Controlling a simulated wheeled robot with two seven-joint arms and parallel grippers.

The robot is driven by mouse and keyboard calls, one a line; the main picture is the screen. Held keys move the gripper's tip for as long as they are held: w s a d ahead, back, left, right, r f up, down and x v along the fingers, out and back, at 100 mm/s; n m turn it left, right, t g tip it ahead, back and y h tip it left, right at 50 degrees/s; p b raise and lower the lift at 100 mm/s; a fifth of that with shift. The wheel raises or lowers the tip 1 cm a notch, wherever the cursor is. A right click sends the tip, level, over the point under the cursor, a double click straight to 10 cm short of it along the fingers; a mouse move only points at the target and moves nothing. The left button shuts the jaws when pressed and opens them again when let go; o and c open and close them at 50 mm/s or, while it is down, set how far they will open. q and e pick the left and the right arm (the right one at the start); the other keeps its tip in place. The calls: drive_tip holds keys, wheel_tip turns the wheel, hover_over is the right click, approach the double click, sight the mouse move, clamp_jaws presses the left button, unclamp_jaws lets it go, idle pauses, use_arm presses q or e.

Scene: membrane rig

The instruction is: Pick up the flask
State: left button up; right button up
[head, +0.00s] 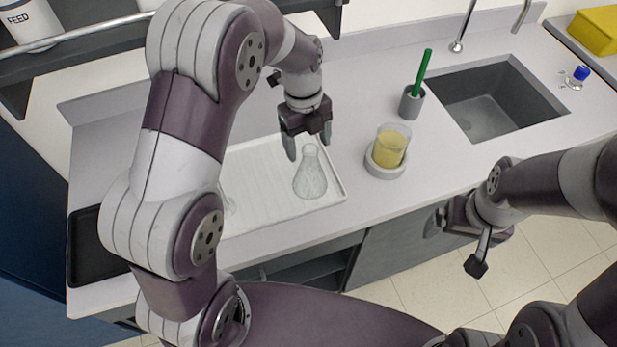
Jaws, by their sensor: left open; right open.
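The flask (310,178) is a clear conical glass vessel standing upright at the right end of a white ribbed tray (262,196) on the counter. My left gripper (308,146) points down at the flask's neck, with its fingers apart on either side of it in the picture. It is open, and I cannot tell whether the fingers are level with the neck or behind it. My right gripper (458,243) is in front of the counter's edge at the right, away from the flask; its fingers are partly hidden.
A beaker of yellow liquid (390,146) sits on a round grey base (385,168) right of the tray. Behind it is a grey cup (412,104) with a green stick (423,68). A sink (490,100) lies further right. Another glass piece (228,204) is partly hidden behind my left arm.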

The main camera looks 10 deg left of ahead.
sight(310, 157)
use_arm(q)
drive_tip(key=f, duration=0.1)
drive_tip(key=f+p, duration=0.1)
drive_tip(key=f, duration=0.3)
drive_tip(key=shift+s+d+p, duration=0.15)
drive_tip(key=shift+d+p, duration=0.15)
drive_tip(key=shift+p, duration=0.05)
drive_tip(key=shift+d, duration=0.15)
drive_tip(key=c, duration=1.4)
clamp_jaws()
